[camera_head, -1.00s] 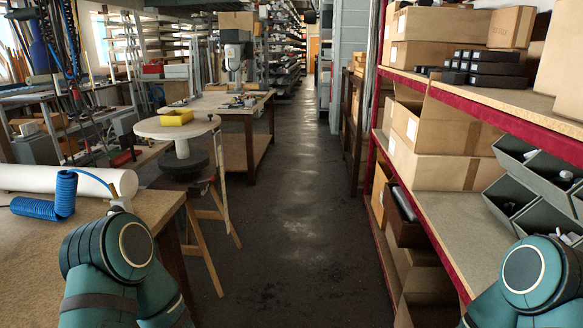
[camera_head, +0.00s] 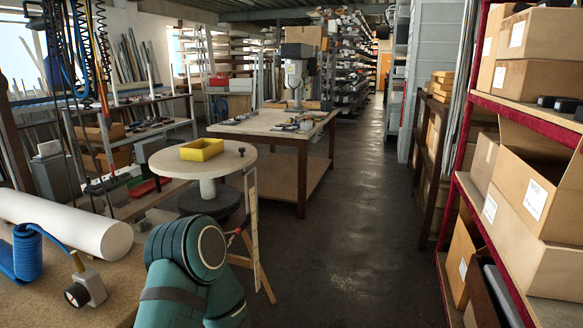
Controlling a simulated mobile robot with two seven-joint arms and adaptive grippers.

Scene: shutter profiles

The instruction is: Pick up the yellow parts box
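The yellow parts box (camera_head: 202,149) is a small open-topped tray. It sits on the round table (camera_head: 227,165), left of the picture's middle and some way in front of me. Its inside looks empty from here. A teal link of one of my arms shows at the bottom, in front of the lower part of the round table's stand. Neither gripper shows in the view, so their fingers are hidden from me.
A workbench (camera_head: 104,287) with a white roll (camera_head: 62,222) and blue coiled hose (camera_head: 22,258) is at lower left. A wooden table (camera_head: 262,128) with a drill press stands behind. Red-edged shelves (camera_head: 480,215) with cardboard boxes line the right. The aisle floor (camera_head: 345,235) is clear.

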